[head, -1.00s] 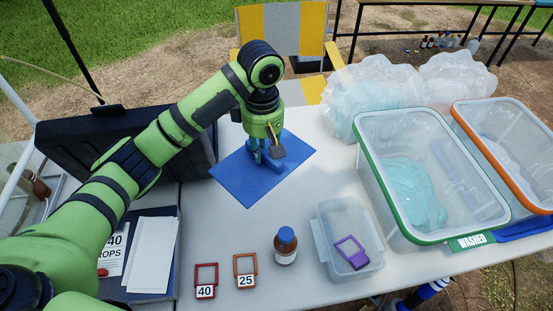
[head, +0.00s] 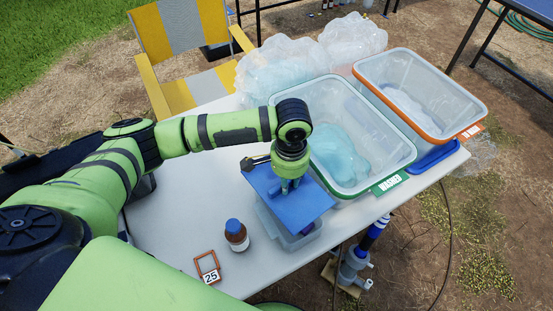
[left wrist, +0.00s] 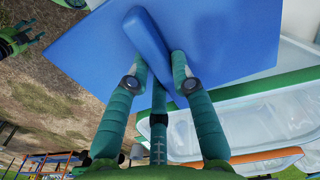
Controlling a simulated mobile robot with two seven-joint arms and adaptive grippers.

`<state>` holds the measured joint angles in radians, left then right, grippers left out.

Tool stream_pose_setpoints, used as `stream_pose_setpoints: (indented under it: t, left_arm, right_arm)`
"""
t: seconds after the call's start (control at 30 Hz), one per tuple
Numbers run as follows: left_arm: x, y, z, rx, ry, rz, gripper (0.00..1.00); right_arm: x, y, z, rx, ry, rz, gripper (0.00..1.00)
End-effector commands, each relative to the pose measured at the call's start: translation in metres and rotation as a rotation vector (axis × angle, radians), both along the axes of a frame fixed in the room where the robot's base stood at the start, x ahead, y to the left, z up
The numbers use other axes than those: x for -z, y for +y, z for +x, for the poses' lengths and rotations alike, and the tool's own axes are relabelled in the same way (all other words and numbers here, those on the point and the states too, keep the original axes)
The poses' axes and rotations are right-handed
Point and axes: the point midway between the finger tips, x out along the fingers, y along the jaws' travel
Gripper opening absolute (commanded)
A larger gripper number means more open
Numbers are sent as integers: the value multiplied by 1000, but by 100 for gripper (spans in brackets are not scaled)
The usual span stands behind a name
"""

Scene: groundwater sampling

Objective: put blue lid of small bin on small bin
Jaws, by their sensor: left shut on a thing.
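The blue lid (head: 310,208) is a flat square plate with a raised bar handle (left wrist: 150,38). My left gripper (head: 289,187) is shut on this handle, one finger on each side of it in the left wrist view (left wrist: 160,72). The lid is over the clear small bin (head: 293,239) and hides most of it. Only the bin's near and left parts show below the lid. The lid looks turned relative to the bin. I cannot tell whether they touch. A green gripper at the upper left of the left wrist view, likely my right one (left wrist: 27,42), is too small to judge.
A large green-rimmed bin (head: 402,165) labelled WASHED stands close to the lid's right. An orange-rimmed bin (head: 462,128) is beyond it. A brown bottle with a blue cap (head: 236,236) and an orange-framed 25 tag (head: 207,268) are at the left front. The table's left part is clear.

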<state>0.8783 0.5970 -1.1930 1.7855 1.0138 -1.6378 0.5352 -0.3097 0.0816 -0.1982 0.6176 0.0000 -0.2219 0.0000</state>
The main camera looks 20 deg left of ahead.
Motion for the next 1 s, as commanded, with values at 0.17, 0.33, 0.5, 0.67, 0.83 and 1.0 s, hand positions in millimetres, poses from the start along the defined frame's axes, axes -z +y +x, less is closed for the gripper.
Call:
stream_pose_setpoints:
  t: [0.17,0.33,0.5,0.67,0.83,1.0]
  left_arm:
    - [10,-7,1,116,2,0,0]
    - [16,-8,1,141,-1,0,0]
    - [15,-8,1,139,-1,0,0]
    - [13,-8,1,138,-1,0,0]
    - [27,-7,0,137,1,2,0]
    - [48,-7,0,138,0,2,0]
  right_arm:
    - [-21,2,19,0,-33,4,48]
    - [-20,2,18,-1,-30,4,48]
    - [-19,2,13,-1,-20,3,48]
    - [-25,2,8,-2,-12,2,48]
    - [-23,2,7,-2,-10,3,48]
    - [-15,2,7,-2,-10,3,48]
